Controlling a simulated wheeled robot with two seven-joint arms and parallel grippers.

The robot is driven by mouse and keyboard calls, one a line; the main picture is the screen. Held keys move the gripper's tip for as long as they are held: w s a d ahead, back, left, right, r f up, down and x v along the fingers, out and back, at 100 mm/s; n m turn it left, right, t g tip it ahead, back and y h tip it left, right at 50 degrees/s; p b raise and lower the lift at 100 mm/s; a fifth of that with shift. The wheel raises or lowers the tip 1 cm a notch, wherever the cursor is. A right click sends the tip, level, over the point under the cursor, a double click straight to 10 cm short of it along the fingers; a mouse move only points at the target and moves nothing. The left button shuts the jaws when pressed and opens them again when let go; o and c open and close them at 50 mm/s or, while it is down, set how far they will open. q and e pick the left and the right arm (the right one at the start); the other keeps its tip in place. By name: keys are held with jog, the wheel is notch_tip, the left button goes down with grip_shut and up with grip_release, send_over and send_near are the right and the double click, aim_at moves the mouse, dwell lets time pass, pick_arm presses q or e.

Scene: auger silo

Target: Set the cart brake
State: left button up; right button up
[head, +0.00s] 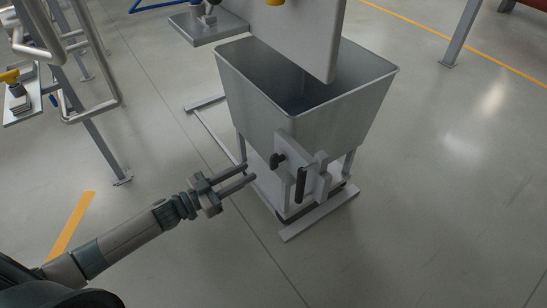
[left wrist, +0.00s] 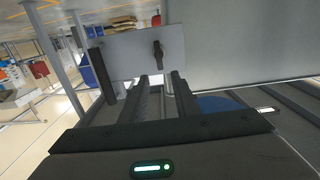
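The cart (head: 290,95) is a grey metal hopper on a low frame. A light grey plate (head: 313,177) on its near side carries a black knob-like lever (head: 278,160) at its left and an upright black bar (head: 301,185). In the left wrist view the plate (left wrist: 120,55) shows the black lever (left wrist: 158,55) beyond my fingertips. My left gripper (head: 250,172) is open and empty, just left of and slightly below the lever, apart from it. It also shows in the left wrist view (left wrist: 160,80). My right gripper is not in view.
The cart's floor rails (head: 320,214) stick out below the plate. A large pale panel (head: 300,35) hangs over the hopper. A metal stand with bent pipes (head: 92,110) is at the left. The floor right of the cart is clear.

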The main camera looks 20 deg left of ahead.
aim_at(271, 159)
pick_arm(q)
jog(key=x, duration=1.1)
jog(key=shift+w+d, duration=0.1)
grip_shut()
